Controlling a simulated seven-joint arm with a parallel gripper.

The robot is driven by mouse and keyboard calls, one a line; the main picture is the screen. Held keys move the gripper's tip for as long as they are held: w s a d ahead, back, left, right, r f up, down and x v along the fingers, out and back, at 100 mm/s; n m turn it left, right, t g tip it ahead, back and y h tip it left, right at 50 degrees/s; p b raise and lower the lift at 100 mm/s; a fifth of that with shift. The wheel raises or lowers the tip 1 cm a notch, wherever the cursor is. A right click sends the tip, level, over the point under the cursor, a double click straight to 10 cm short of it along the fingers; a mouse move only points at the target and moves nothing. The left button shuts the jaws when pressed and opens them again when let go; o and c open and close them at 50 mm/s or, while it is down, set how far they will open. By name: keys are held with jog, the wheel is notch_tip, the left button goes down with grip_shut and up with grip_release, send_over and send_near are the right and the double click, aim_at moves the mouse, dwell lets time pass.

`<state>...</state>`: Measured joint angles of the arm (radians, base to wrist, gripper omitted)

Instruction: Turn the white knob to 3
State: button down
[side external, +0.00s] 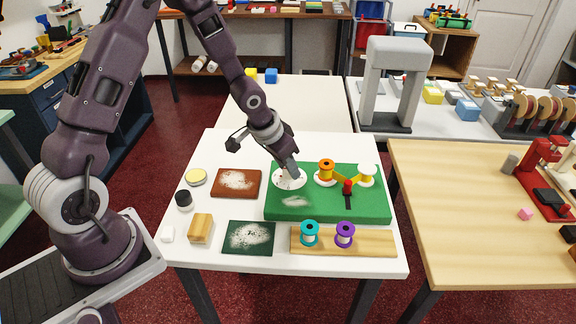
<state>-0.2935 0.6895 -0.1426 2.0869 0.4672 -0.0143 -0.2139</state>
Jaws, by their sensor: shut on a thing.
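My gripper (290,174) points down at the white round dial (283,183) at the back left of the green board (325,210). It is shut on the white knob at the dial's middle. The knob itself is mostly hidden behind the fingers. Small dark marks show around the dial, but they are too small to read, so I cannot tell where the knob points.
A brown swatch (236,183) lies left.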

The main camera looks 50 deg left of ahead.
aim_at(277, 175)
jog(key=m+h, duration=0.1)
jog(key=m, duration=0.1)
jog(key=m+h, duration=0.1)
jog(key=m, duration=0.2)
jog(key=shift+a+m+g, duration=0.2)
jog(key=shift+m+g, duration=0.1)
jog(key=m+g, duration=0.1)
jog(key=m, duration=0.1)
jog(key=m+h, duration=0.1)
jog(key=m, duration=0.2)
jog(key=shift+w+a+f+m+g+h, duration=0.1)
jog(key=shift+m+g+h, duration=0.2)
jog(key=shift+g, duration=0.1)
jog(key=c, duration=1)
grip_release()
jog(key=shift+c, duration=0.2)
jog(key=v, duration=0.7)
